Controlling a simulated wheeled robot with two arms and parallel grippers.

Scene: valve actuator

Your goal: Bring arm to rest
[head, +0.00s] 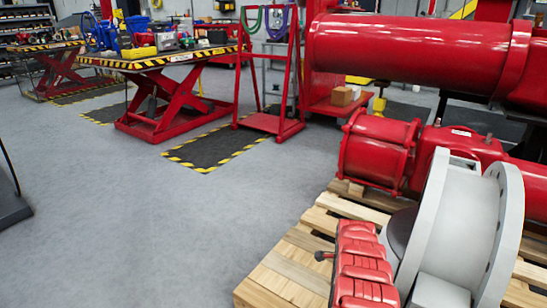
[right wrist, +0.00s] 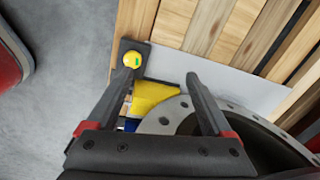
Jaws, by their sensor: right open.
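My right gripper (right wrist: 162,72) shows in the right wrist view with its two dark fingers spread apart. Nothing is clamped between them. Beyond the fingers are a yellow block (right wrist: 155,94) and the pale rim of a round flange (right wrist: 168,115). A dark plate with a round yellow knob (right wrist: 134,60) lies by the left fingertip; I cannot tell whether they touch. Neither gripper can be made out in the head view. There, a grey flanged valve body (head: 440,230) stands on a wooden pallet (head: 280,270) beside a red ridged shape (head: 362,265).
Large red cylinders (head: 410,50) and a red actuator (head: 380,150) fill the right side. A red lift table (head: 165,62) holding tools and a red frame (head: 270,122) stand further back. Black-and-yellow mats (head: 215,146) lie on the floor. The grey floor (head: 140,220) at left-centre is clear.

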